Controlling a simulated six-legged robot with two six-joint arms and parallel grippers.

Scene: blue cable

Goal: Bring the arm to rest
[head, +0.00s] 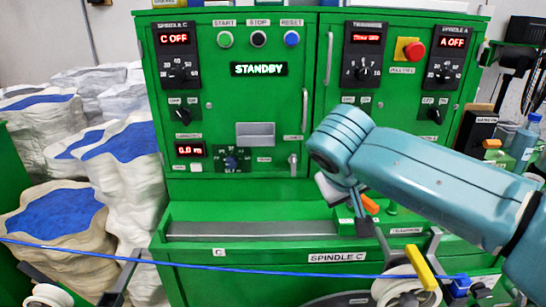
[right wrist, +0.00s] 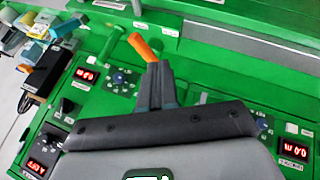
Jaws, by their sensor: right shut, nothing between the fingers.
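My right arm comes in from the right in the head view and covers part of the green machine (head: 235,195). My right gripper (head: 352,200) hangs below the wrist in front of the machine's lower ledge, partly hidden. In the right wrist view the gripper (right wrist: 155,80) is shut and empty, its dark fingers together. An orange handle (right wrist: 143,47) shows just beyond the fingertips; it also shows beside the gripper in the head view (head: 369,204). I cannot tell whether they touch. My left gripper is not in view.
The panel's display (head: 259,69) reads STANDBY; a red emergency button (head: 411,48) is at upper right. A blue cable (head: 200,267) crosses the front to a reel with a yellow handle (head: 421,268). Wrapped bundles (head: 125,165) stand at left. A bottle (head: 525,138) stands at right.

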